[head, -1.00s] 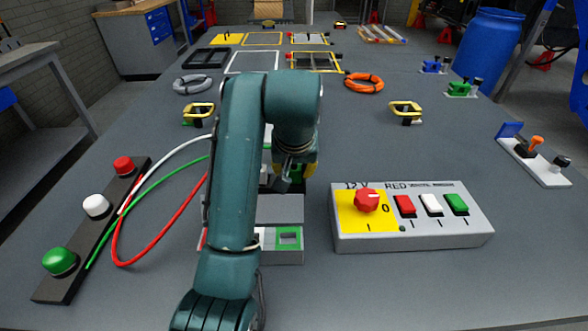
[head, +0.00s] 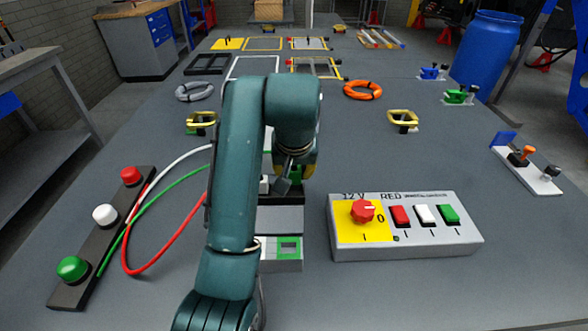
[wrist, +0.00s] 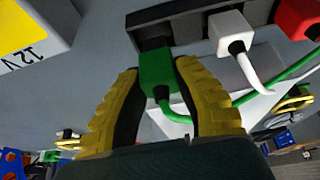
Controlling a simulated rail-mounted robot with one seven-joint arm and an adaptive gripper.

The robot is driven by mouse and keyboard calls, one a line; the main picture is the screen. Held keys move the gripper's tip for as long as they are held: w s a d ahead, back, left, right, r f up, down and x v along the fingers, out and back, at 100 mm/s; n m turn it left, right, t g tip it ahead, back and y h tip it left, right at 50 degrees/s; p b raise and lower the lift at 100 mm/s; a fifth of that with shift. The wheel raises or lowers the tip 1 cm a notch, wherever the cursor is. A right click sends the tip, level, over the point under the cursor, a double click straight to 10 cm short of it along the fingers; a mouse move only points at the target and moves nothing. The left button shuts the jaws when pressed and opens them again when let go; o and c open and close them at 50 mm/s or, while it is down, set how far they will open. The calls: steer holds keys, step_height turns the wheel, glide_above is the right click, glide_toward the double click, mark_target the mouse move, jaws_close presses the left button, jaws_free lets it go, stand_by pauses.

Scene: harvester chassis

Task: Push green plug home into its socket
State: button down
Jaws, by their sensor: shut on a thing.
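The green plug (wrist: 158,72) is between the two yellow fingers of my gripper (wrist: 157,95) in the wrist view, with its green cable trailing from its near end. My gripper is shut on it. The plug's far end meets or overlaps the black socket strip (wrist: 152,32); I cannot tell how deep it sits. In the head view my gripper (head: 297,172) is at the socket block (head: 284,264), partly hidden by my arm. The block's front has a green square marking (head: 288,246).
The white plug (wrist: 231,34) and red plug (wrist: 297,18) sit along the strip beside the green one. A grey switch box (head: 405,240) stands right of the block. A black button strip (head: 104,238) and loose cables lie left.

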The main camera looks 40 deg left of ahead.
steer(key=shift+r+p, duration=1.5)
steer(key=shift+p, duration=0.05)
